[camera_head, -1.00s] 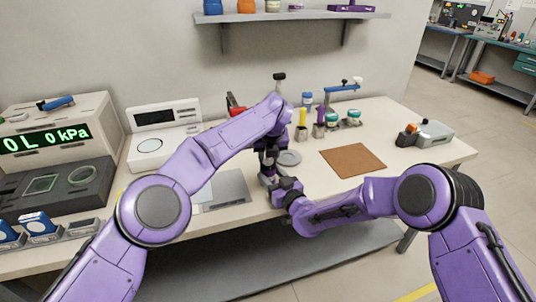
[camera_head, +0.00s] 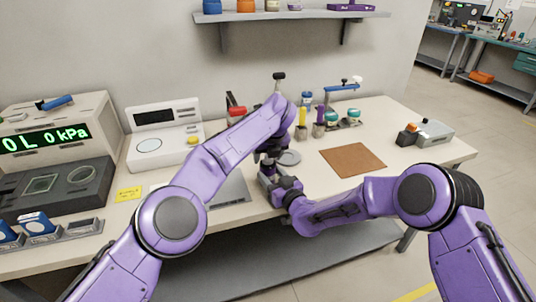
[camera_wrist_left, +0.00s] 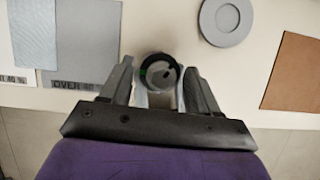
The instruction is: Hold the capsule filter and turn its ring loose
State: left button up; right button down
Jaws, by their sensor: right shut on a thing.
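In the head view this gripper (camera_head: 269,155) is small and dark above my right one. My right gripper (camera_head: 268,180) comes in from the right, low near the bench's front edge, and is shut on the filter's body. The ring's own edge cannot be made out.
A grey round dish (camera_wrist_left: 226,20) lies close to the filter. A brown mat (camera_head: 353,159) lies to the right, and a grey plate (camera_head: 229,190) to the left. Small bottles and a blue-handled stand (camera_head: 343,88) are behind. A white scale (camera_head: 163,137) stands at the back left.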

pick_arm(q)
jog(key=shift+r, duration=0.1)
jog(key=v, duration=1.2)
